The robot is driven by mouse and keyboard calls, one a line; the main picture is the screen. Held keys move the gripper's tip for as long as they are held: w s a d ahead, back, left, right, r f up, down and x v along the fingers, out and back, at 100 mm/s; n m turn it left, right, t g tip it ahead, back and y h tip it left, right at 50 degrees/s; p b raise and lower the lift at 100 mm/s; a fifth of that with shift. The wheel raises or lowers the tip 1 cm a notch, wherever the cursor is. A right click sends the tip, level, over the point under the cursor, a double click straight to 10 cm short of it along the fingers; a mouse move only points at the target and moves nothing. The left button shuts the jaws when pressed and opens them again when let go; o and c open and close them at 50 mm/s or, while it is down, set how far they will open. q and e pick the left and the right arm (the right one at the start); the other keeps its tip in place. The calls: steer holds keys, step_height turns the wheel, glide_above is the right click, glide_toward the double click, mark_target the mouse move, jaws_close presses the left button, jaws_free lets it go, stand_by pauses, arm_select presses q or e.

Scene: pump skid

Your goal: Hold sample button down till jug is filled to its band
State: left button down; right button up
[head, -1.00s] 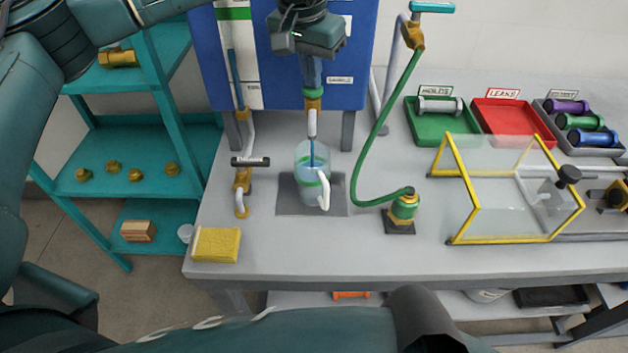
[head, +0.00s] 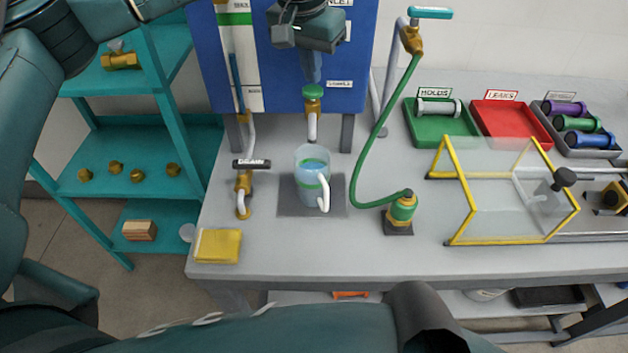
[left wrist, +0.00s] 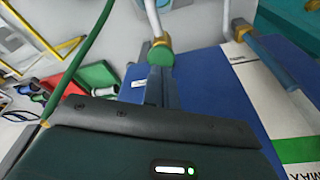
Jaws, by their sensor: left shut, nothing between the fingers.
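The clear jug (head: 311,168) with a white handle stands upright on a dark grey plate (head: 285,207) under the white spout (head: 312,126). Blue water (head: 314,164) lies in it, its surface showing higher in the picture than the front of the green band (head: 309,185). No stream falls from the spout. The green sample button (head: 313,91) sits on a brass valve above the spout. My left gripper (head: 312,70) is shut and empty, its tip just above the button, apparently apart from it. The button also shows in the left wrist view (left wrist: 160,55) beyond the fingers (left wrist: 158,88).
A second pipe with a black-handled valve (head: 243,180) stands left of the jug. A green hose (head: 383,125) runs on the right to a fitting (head: 402,208). A yellow sponge (head: 217,246) lies at the front left. A yellow-framed clear guard (head: 500,190) stands right.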

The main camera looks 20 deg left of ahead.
arm_select(q)
steer(key=shift+r+p, duration=1.9)
steer(key=shift+r, duration=0.7)
steer(key=shift+f, duration=0.1)
